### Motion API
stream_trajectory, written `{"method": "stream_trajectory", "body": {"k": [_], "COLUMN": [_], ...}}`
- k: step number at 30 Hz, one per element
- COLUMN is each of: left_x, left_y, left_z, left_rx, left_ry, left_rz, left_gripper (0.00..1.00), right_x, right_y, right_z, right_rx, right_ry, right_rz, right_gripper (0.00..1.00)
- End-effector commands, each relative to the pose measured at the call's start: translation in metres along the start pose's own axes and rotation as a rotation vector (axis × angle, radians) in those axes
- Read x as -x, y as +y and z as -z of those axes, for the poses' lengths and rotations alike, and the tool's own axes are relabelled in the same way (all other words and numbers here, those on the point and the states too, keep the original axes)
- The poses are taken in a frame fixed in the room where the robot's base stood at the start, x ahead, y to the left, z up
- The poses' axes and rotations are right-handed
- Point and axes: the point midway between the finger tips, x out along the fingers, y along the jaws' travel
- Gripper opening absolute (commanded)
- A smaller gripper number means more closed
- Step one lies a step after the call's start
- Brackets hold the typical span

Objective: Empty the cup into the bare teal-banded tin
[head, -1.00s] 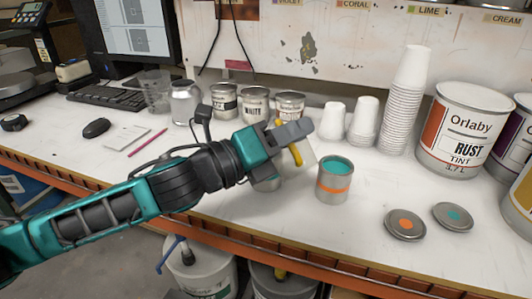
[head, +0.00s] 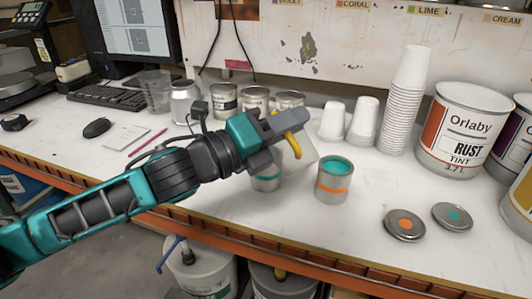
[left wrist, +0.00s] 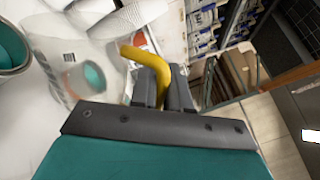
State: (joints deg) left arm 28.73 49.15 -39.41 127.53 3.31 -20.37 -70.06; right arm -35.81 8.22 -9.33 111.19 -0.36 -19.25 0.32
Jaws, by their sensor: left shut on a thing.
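The cup is tilted and held above the counter. Its contents cannot be made out. The teal-banded tin (head: 266,184) stands upright just below the gripper and cup. The cup and gripper hide its top, so I cannot tell what is inside or whether they touch. To its right stands an orange-banded tin (head: 334,188), open, with teal paint inside. My right gripper is not in view.
Two lids, one with an orange spot (head: 405,224) and one with a teal spot (head: 453,217), lie at the right. White paper cups (head: 398,110) and a large Rust tint can (head: 462,135) stand behind. Small cans line the back. The counter's front edge (head: 250,240) is close.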

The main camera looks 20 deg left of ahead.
Motion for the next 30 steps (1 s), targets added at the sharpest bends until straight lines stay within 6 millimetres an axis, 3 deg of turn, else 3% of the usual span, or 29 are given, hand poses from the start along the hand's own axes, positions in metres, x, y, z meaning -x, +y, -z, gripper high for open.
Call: {"method": "stream_trajectory", "body": {"k": [30], "left_x": [-0.001], "left_y": [-0.005], "left_z": [-0.017], "left_rx": [0.137], "left_ry": [-0.018], "left_rz": [0.002], "left_gripper": [0.0], "right_x": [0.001], "right_y": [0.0], "right_z": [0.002], "right_rx": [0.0], "right_ry": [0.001], "right_rz": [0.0], "right_gripper": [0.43]}}
